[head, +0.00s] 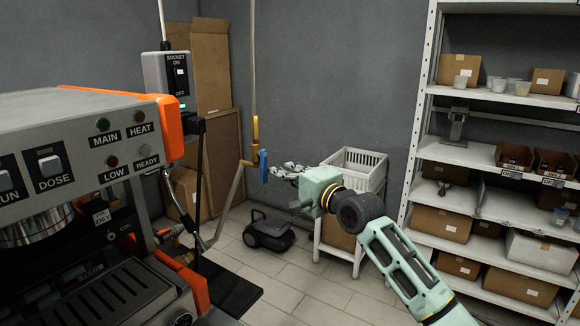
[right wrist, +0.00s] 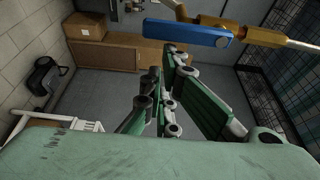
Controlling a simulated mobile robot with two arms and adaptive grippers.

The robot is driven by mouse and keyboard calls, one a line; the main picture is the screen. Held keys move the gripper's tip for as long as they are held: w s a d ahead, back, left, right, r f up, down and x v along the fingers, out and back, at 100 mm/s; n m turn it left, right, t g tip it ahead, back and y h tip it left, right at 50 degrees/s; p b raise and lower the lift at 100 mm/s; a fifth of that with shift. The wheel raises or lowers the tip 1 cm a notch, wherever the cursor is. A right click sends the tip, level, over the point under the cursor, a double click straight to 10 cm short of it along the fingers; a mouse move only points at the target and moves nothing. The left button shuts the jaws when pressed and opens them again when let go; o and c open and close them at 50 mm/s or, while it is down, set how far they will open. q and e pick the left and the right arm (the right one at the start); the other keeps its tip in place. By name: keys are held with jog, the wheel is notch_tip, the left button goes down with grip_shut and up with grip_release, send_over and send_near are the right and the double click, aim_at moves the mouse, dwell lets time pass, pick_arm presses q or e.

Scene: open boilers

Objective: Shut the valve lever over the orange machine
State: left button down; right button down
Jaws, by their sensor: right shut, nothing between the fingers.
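The blue valve lever (head: 263,166) hangs beside the brass valve (head: 255,130) on a vertical pipe, right of the orange machine (head: 170,125). In the right wrist view the lever (right wrist: 190,32) runs roughly along the pipe, beside the brass body (right wrist: 215,21). My right gripper (head: 275,170) is just right of the lever, with its fingers pointing left. In the wrist view its closed fingers (right wrist: 164,62) are near the lever, with nothing held; I cannot tell whether they touch it. My left gripper is not in view.
A socket box (head: 167,78) is mounted above the machine. A white crate (head: 357,168) stands on a stand behind my right arm. A metal shelf (head: 480,155) with boxes fills the right. A black wheeled case (head: 268,232) is on the floor. Boxes (head: 210,65) lean in the corner.

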jog(key=shift+f, duration=0.1)
dwell(0.3)
jog(key=shift+s+a+m+p, duration=0.2)
jog(key=shift+m+p, duration=0.2)
jog(key=shift+p, duration=0.25)
